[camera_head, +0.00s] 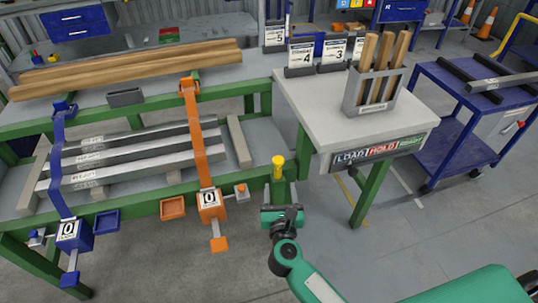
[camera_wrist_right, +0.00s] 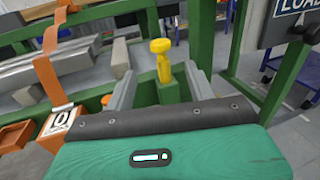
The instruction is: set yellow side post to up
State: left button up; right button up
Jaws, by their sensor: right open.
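The yellow side post (camera_head: 278,167) stands upright at the right end of the green table frame, with a wider round knob on top. In the right wrist view the post (camera_wrist_right: 163,62) rises from a green block (camera_wrist_right: 172,90). My right gripper (camera_head: 281,188) is open just in front of the post. In the wrist view its two grey fingers (camera_wrist_right: 160,78) lie left and right of the post's base; I cannot tell whether they touch it. The gripper's near body hides what is below. My left gripper does not show.
An orange strap unit (camera_head: 208,206) and a blue one (camera_head: 75,236) hang on the table's front edge. Steel bars (camera_head: 130,160) lie on the lower level. A side table with a LOAD/HOLD sign (camera_head: 378,153) stands to the right, with a green leg near my arm.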

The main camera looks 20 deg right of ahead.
aim_at(278, 156)
jog(key=x, duration=1.3)
jog(key=shift+w+d+r+p, duration=0.1)
jog(key=shift+w+p, duration=0.2)
jog(key=shift+w, duration=0.05)
grip_shut()
